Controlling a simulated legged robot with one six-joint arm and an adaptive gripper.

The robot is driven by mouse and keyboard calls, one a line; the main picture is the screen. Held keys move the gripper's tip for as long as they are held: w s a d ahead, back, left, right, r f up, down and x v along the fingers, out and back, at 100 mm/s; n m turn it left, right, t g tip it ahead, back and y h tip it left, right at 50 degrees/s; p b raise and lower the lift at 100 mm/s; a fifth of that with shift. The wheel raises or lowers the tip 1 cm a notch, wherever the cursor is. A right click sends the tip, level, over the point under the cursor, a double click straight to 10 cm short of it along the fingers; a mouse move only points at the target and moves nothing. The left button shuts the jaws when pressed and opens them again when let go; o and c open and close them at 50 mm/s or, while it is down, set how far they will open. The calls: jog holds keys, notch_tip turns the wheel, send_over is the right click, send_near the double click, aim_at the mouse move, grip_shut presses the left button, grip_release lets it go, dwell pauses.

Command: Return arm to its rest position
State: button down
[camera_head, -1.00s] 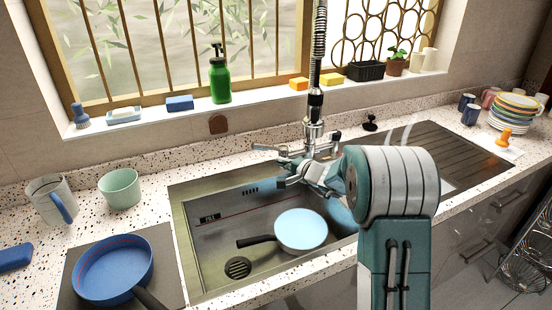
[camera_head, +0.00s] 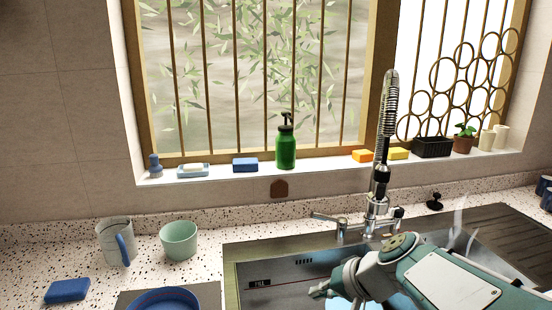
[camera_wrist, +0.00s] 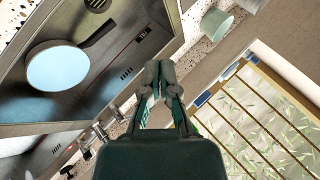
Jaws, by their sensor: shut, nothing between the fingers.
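My arm reaches in from the lower right of the head view, over the sink (camera_head: 238,272). My gripper (camera_head: 318,290) points left above the basin and looks small there. In the wrist view my gripper (camera_wrist: 160,66) has its fingers together with nothing between them. A light-blue pan (camera_wrist: 58,68) with a dark handle lies in the sink in the wrist view, apart from my gripper. In the head view the arm mostly hides the pan.
The faucet (camera_head: 380,185) rises behind the sink, close to my arm. A mug (camera_head: 115,243), a green cup (camera_head: 179,240), a blue sponge (camera_head: 67,291) and a blue pan (camera_head: 165,300) are on the left counter. A green bottle (camera_head: 286,148) stands on the sill.

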jog(key=s+d+n+h, duration=0.1)
jog(key=s+d+h, duration=0.2)
jog(key=s, duration=0.4)
jog(key=s+d+f+n+h, duration=0.1)
jog(key=s+d+h, duration=0.3)
jog(key=s, duration=0.4)
jog(key=shift+s+d+n, duration=0.2)
jog(key=shift+n, duration=0.1)
